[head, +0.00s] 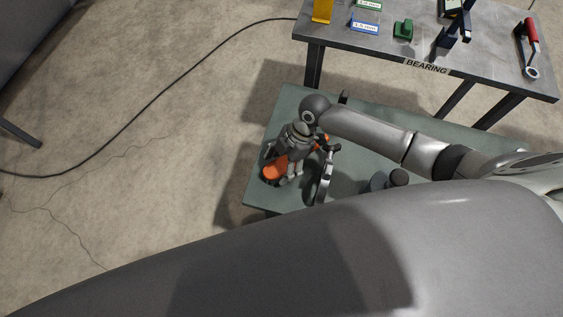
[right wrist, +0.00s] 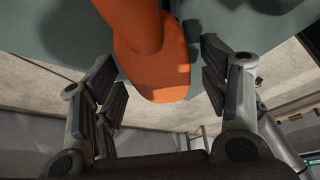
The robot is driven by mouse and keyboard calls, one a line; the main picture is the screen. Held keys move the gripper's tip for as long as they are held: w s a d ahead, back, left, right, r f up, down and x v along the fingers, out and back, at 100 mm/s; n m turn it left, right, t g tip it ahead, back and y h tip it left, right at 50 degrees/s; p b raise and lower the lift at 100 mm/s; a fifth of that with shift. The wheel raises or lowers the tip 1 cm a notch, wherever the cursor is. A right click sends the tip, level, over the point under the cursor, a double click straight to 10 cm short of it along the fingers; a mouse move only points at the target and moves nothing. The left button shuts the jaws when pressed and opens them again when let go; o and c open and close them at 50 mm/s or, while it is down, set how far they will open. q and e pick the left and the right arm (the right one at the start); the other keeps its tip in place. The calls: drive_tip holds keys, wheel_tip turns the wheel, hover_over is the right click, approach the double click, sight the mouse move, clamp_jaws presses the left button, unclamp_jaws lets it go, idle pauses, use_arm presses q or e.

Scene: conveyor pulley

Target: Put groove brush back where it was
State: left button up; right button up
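An orange thing (head: 275,169), which may be the groove brush's handle, is on or just above the green table. A further bit of orange shows on the far side of my right gripper. My right gripper (head: 282,164) is above it, its fingers pointing down around the orange part. In the right wrist view, the rounded orange end (right wrist: 155,65) lies between the spread fingers of the gripper (right wrist: 162,75), with a clear gap on the right side. Bristles cannot be made out. My left gripper is not in view.
On the green table (head: 292,103), a grey curved part (head: 324,177) stands close right of the gripper, and a dark knob (head: 398,177) farther right. A grey table (head: 480,55) behind holds a green block (head: 403,29), label cards and a red-handled wrench (head: 531,45).

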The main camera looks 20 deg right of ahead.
drive_tip(key=v, duration=1.2)
drive_tip(key=shift+r, duration=0.15)
drive_tip(key=shift+a, duration=0.1)
